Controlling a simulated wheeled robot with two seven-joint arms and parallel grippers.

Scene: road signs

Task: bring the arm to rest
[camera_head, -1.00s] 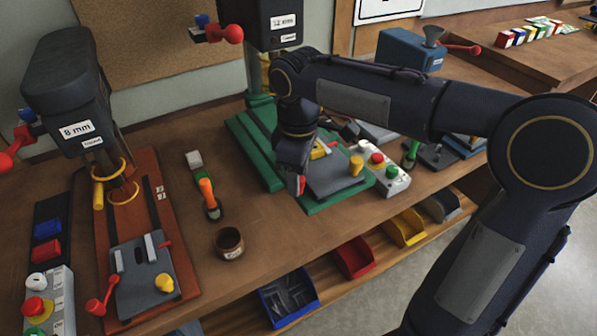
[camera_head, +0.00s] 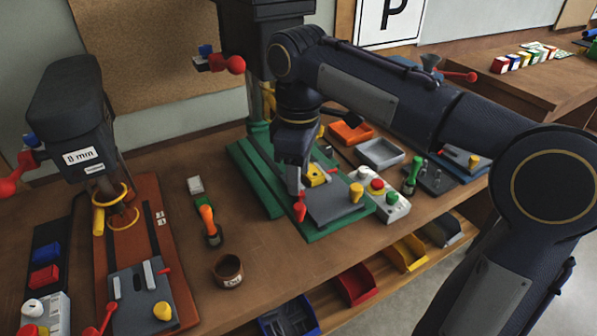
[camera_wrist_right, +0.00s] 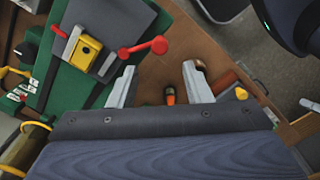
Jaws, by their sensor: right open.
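My right arm reaches in from the right in the head view, and its gripper (camera_head: 293,186) points down over the green drill base. In the right wrist view its two fingers (camera_wrist_right: 159,80) are apart with nothing between them. A grey vise plate (camera_head: 335,202) with a yellow block (camera_head: 316,176) and a red-knobbed handle (camera_head: 299,212) lies below and beside the gripper. The yellow block (camera_wrist_right: 86,52) and red handle (camera_wrist_right: 144,48) also show in the wrist view, left of the fingers. My left gripper is not in view.
The green drill's column (camera_head: 258,100) stands close behind the gripper. An 8 mm drill (camera_head: 75,120) stands at left. A brown cup (camera_head: 228,271) and an orange-handled brush (camera_head: 209,222) are on the bench, with bare wood (camera_head: 262,238) around. A button box (camera_head: 385,198) stands at right.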

